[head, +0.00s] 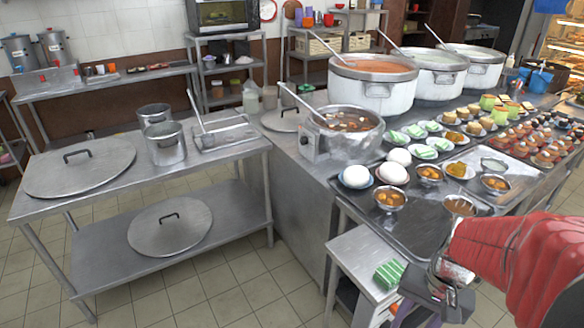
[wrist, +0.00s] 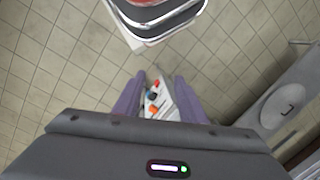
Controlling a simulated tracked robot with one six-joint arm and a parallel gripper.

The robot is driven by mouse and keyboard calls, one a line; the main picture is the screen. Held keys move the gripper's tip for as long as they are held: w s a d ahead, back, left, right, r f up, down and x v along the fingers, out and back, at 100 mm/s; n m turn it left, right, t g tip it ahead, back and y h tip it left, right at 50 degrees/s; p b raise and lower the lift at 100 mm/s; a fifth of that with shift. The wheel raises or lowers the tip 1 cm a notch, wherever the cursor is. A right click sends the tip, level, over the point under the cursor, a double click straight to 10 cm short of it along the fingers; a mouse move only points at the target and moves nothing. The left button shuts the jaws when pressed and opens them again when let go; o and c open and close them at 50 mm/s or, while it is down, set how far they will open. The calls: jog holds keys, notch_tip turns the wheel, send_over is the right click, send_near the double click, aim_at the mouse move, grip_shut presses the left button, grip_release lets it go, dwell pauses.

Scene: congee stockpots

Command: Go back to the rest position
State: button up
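My gripper (wrist: 160,82) shows in the wrist view with its two purple-grey fingers apart. Nothing is held between them; the gap shows a pale surface with small red, dark and orange items farther below. In the head view my gripper (head: 432,298) is at the lower right, at the end of my red-sleeved arm, in front of the counter with the dark trays.
A dark tray (head: 410,222) with bowls and buns lies on the counter behind my gripper. A small steel stand (head: 365,262) holds a green-striped item (head: 389,274) to its left. Large stockpots (head: 372,88) stand behind. Tiled floor (head: 215,290) is open at lower left.

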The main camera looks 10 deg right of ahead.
jog(key=a+r+n+t+h, duration=0.1)
jog(key=a+r+n+t, duration=0.4)
jog(key=a+r, duration=0.8)
jog(key=shift+w+a+r+n+t, duration=0.35)
jog(key=shift+w+r+n, duration=0.1)
jog(key=shift+r+n, duration=0.55)
jog(key=shift+d+f, duration=0.1)
jog(key=shift+f, duration=0.05)
dwell(0.4)
